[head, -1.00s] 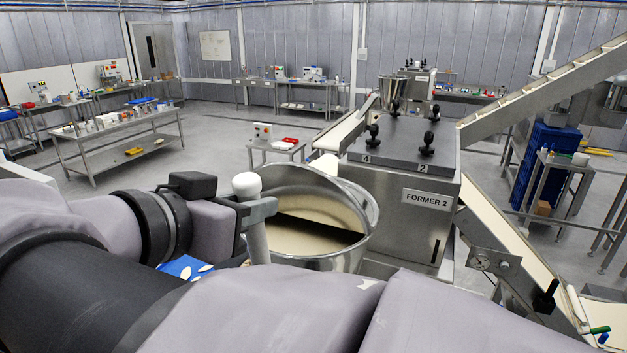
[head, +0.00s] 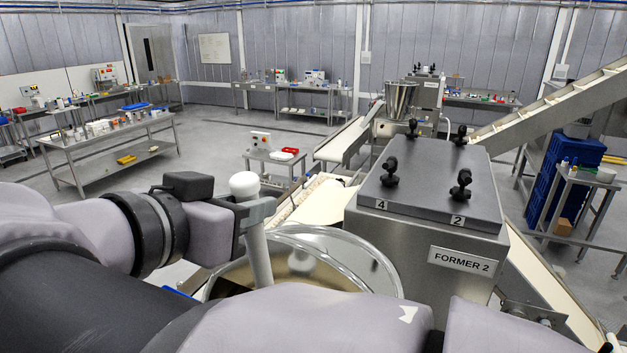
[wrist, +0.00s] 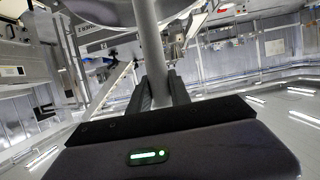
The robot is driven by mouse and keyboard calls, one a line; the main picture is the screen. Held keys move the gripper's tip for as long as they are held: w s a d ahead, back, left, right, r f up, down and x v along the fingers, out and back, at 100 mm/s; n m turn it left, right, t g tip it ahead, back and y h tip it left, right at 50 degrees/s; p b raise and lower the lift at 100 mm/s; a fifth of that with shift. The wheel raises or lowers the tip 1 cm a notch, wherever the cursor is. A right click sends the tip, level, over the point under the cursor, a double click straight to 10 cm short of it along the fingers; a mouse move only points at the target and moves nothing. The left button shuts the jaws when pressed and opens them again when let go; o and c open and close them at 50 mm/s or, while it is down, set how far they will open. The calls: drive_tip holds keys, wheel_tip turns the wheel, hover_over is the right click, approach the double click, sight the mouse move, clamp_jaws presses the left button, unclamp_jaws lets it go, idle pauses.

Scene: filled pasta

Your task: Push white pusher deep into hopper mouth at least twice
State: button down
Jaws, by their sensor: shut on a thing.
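The white pusher (head: 260,255) has a round knob on top and stands nearly upright in the head view. My gripper (head: 260,212) is shut on its shaft just below the knob. The wrist view also shows the shaft (wrist: 147,35) between the two dark fingers (wrist: 158,92). The steel hopper (head: 375,265) has a wide round mouth with pale material inside. The shaft overlaps the hopper's left part in the head view. My arm hides the pusher's lower end and the near rim, so I cannot tell how deep the tip is.
The FORMER 2 machine (head: 430,250) stands right beside the hopper, with black knobs on its dark lid (head: 430,185). A pale conveyor (head: 310,200) runs behind the hopper. A steel table (head: 110,140) with items stands at left, with open floor between.

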sight(253, 266)
drive_tip(key=f+b, duration=0.6)
drive_tip(key=w+f+b, duration=0.1)
drive_tip(key=f+b, duration=0.5)
drive_tip(key=f, duration=0.1)
drive_tip(key=w+f+b, duration=0.1)
drive_tip(key=f+b, duration=0.5)
drive_tip(key=b, duration=0.1)
drive_tip(key=shift+d+f, duration=0.35)
drive_tip(key=shift+f, duration=0.05)
drive_tip(key=shift+r, duration=0.1)
drive_tip(key=r+p, duration=0.2)
drive_tip(key=r, duration=0.1)
drive_tip(key=r+p, duration=0.2)
drive_tip(key=r, duration=0.1)
drive_tip(key=r+p, duration=0.3)
drive_tip(key=shift+s+a+r, duration=0.2)
drive_tip(key=shift+s+r, duration=0.05)
drive_tip(key=shift+s, duration=0.15)
drive_tip(key=shift+f, duration=0.1)
